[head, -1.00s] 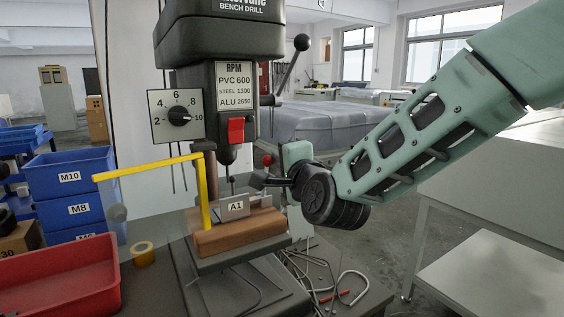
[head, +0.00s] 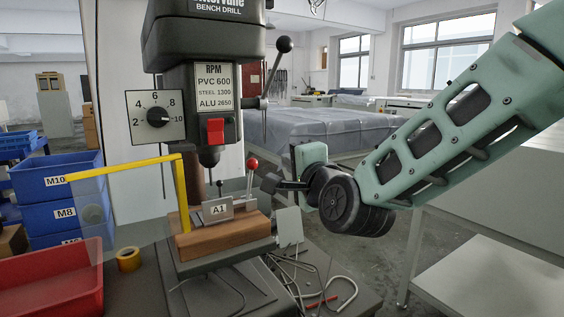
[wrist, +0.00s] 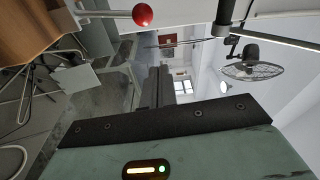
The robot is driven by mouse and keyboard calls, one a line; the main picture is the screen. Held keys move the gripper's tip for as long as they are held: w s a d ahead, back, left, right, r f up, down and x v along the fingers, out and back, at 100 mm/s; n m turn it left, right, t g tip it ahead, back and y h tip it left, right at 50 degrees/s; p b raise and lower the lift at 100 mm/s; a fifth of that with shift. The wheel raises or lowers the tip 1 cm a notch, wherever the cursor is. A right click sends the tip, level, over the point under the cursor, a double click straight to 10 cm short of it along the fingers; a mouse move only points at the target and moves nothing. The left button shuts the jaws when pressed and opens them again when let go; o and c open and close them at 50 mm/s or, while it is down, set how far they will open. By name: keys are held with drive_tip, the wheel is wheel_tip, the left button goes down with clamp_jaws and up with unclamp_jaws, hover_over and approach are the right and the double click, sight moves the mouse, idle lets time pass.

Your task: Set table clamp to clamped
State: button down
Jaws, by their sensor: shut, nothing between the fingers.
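The table clamp is a lever with a red ball (head: 252,163) on a thin metal rod, standing nearly upright at the right end of the wooden block on the drill table. The red ball also shows at the top of the wrist view (wrist: 142,14), with its rod running left. My gripper (head: 268,182) is just right of the lever in the head view, apart from it. In the wrist view its dark fingers (wrist: 159,82) are together and empty, with the red ball above and left of them.
The bench drill (head: 203,45) stands above the block, with a yellow guard bar (head: 125,169) at left and the A1 plate (head: 218,209) on the block. A pale plate (head: 289,227) hangs at the block's right. Bent rods (head: 320,285) lie below. A red bin (head: 50,278) stands left.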

drive_tip(key=shift+v, duration=2.25)
drive_tip(key=shift+a, duration=0.1)
drive_tip(key=s+f+n+g+h, duration=0.1)
drive_tip(key=s+f+n+g, duration=0.7)
drive_tip(key=s+f+n, duration=0.25)
drive_tip(key=s+d+f+n+g+h, duration=0.3)
drive_tip(key=s+d+f+n+g, duration=0.1)
drive_tip(key=s+d, duration=0.4)
drive_tip(key=s+d+f+n+g+h, duration=0.3)
drive_tip(key=s+d+f+n+g, duration=0.15)
drive_tip(key=s, duration=0.45)
wheel_tip(320, 180, up, 13)
drive_tip(key=s+d+p, duration=0.1)
drive_tip(key=p, duration=1.1)
drive_tip(key=shift+s+d+f, duration=0.15)
drive_tip(key=shift+s+d, duration=0.15)
drive_tip(key=shift+d, duration=0.05)
